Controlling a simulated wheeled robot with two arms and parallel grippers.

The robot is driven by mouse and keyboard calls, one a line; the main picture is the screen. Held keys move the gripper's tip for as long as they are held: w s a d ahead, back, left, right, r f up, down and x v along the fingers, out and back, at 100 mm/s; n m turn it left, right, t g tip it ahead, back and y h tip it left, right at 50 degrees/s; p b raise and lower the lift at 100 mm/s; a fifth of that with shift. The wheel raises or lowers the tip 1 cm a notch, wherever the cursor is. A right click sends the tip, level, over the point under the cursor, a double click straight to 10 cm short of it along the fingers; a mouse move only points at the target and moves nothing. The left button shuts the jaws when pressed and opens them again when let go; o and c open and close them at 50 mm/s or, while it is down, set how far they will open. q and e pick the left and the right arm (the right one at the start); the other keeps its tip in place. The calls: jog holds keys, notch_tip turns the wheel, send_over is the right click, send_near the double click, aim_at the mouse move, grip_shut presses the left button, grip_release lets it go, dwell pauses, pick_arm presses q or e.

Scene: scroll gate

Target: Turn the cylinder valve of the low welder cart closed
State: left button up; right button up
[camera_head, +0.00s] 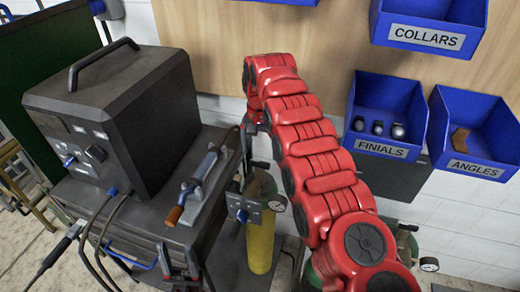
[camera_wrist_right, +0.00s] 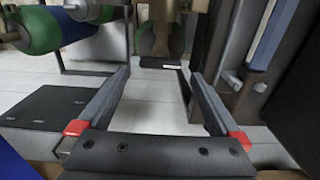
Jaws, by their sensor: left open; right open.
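The welder cart (camera_head: 215,235) stands at the left in the head view. A yellow cylinder (camera_head: 261,248) with a green shoulder stands at its right side, with a round gauge (camera_head: 278,203) and a small dark handle (camera_head: 261,165) near its top. I cannot tell for sure which part is the valve. My left gripper (camera_head: 180,270) is low in front of the cart, open, with red parts showing. My right gripper (camera_wrist_right: 160,74) is open and empty in the right wrist view. A brownish fitting (camera_wrist_right: 162,32) shows beyond its fingers, apart from them. The red arm hides it in the head view.
A welder box (camera_head: 125,115) and a clamp tool (camera_head: 197,185) sit on the cart, with cables hanging in front. Another gauge (camera_head: 428,264) shows right of the red arm. Blue bins (camera_head: 385,112) hang on the wall. Green-and-blue cylinders (camera_wrist_right: 38,30) lie at the wrist view's upper left.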

aim_at(260, 162)
notch_tip(260, 162, up, 13)
jog(key=p, duration=1.1)
